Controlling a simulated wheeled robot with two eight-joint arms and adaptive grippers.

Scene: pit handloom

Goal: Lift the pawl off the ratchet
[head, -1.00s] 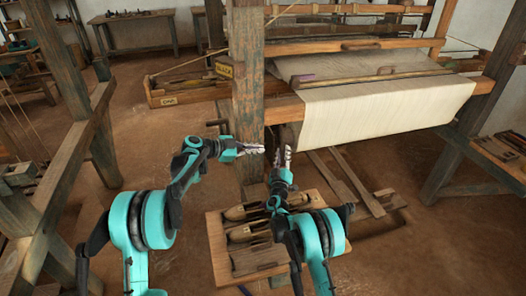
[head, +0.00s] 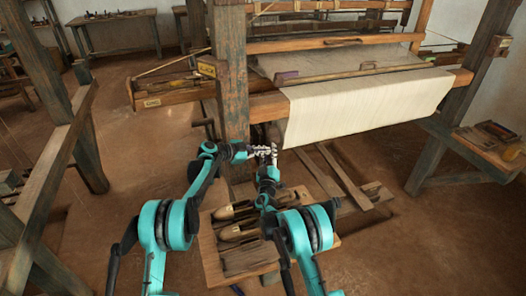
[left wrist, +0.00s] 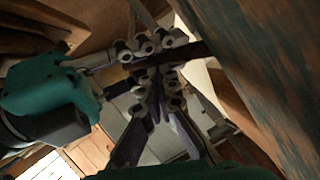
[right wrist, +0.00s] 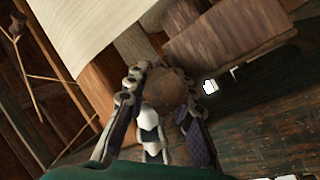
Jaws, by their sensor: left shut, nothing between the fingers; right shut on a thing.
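My left gripper (head: 250,152) and right gripper (head: 266,155) are close together beside the post, near the left end of the cloth beam. In the left wrist view, a dark bar (left wrist: 190,54), possibly the pawl, runs from the right gripper's fingers (left wrist: 148,48) toward the post. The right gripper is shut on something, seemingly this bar. The left gripper (left wrist: 155,95) is shut and empty just by it. In the right wrist view a round brown beam end (right wrist: 174,88) lies beyond the right fingers. The ratchet's teeth and the pawl's contact are not clearly visible.
The worn post (head: 231,75) stands right beside both grippers. The cream cloth (head: 365,105) hangs to the right. A low wooden stand (head: 212,262) with shuttles (head: 237,210) is below my arms.

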